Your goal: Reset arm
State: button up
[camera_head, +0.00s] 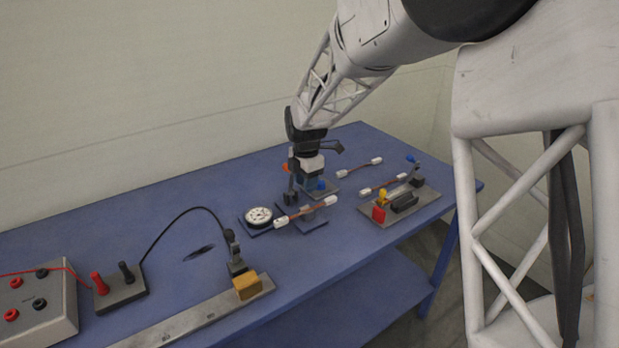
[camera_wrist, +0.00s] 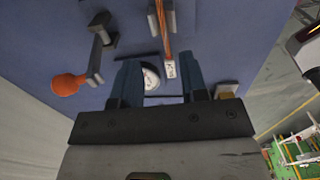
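My gripper (camera_wrist: 162,75) is open in the wrist view, its two dark blue fingers apart with nothing held between them. In the camera_head view the arm reaches down over the middle back of the blue table (camera_head: 160,215), and its fingers partly blend with the dark parts behind. A round white dial (camera_head: 258,216) on a dark base is left of the gripper; it also shows beyond the fingers in the wrist view (camera_wrist: 151,78). A copper-coloured rod with white ends (camera_head: 306,212) rests on a dark stand in front of the gripper.
Two similar rods (camera_head: 360,168) (camera_head: 382,185) lie to the right, near a grey fixture (camera_head: 425,196) with red, yellow and blue parts. A metal rail (camera_head: 190,320) with a yellow block (camera_head: 247,286), a terminal block (camera_head: 121,292) and a grey box (camera_head: 50,315) are front left. The back left is clear.

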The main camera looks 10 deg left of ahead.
jog(key=shift+d, duration=0.1)
jog(key=s+d+r+m+t, duration=0.1)
jog(key=s+d+r+m, duration=0.5)
jog(key=s+d, duration=0.3)
jog(key=s+d+r+m, duration=0.6)
jog(key=d, duration=0.5)
jog(key=s+d+m, duration=0.7)
jog(key=s, duration=0.5)
jog(key=s+d+m+t, duration=0.1)
jog(key=s+d+m, duration=0.6)
jog(key=s, duration=0.6)
jog(key=shift+s+f+m, duration=0.2)
jog(key=shift+f+m, duration=0.15)
jog(key=shift+m, duration=0.25)
